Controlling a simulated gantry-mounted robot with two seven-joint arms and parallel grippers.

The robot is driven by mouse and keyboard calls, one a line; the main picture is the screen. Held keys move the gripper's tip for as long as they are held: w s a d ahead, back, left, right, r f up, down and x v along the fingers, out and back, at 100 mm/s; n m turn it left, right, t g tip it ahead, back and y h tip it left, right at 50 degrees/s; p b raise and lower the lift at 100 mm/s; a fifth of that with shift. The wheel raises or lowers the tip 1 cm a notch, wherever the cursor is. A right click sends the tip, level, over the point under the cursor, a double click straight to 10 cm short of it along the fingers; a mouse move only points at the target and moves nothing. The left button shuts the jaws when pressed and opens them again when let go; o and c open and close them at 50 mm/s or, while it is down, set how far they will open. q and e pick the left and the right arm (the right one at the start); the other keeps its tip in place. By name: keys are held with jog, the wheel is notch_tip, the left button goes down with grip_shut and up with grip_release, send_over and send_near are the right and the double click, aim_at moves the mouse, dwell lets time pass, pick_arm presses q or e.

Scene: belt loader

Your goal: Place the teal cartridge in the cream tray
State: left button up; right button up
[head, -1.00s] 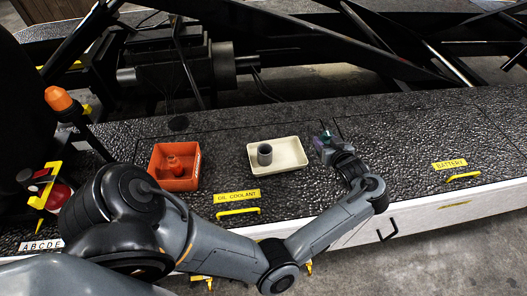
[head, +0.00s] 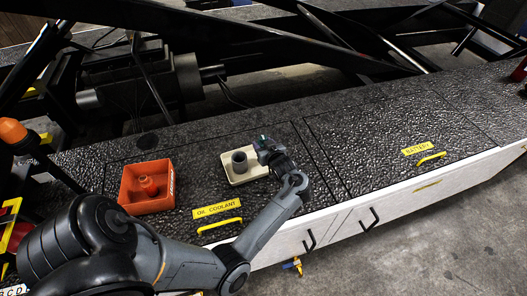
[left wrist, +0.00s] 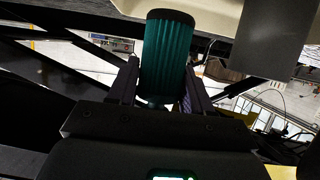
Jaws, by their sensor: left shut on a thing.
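My left gripper (head: 264,148) is shut on the teal cartridge (left wrist: 167,55), which shows large between the two fingers in the left wrist view. In the head view the cartridge is small and mostly hidden by the gripper. The gripper is at the right edge of the cream tray (head: 247,179); I cannot tell how high above it. A grey cylinder (head: 239,163) stands upright in the tray. In the left wrist view the tray's pale underside or wall (left wrist: 212,14) fills the top, close to the cartridge. My right gripper is not in view.
An orange-red tray (head: 147,207) with a part of the same colour stands left of the cream tray. Yellow handles and labels, such as the oil coolant label (head: 217,208), sit along the front of the dark textured deck (head: 350,140). Black frame beams run behind.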

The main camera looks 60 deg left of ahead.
pick_arm(q)
jog(key=shift+f+b, duration=0.35)
jog(key=shift+f, duration=1.45)
jog(key=shift+f, duration=0.2)
jog(key=o, duration=1.1)
jog(key=shift+c, duration=0.2)
jog(key=shift+r, duration=0.15)
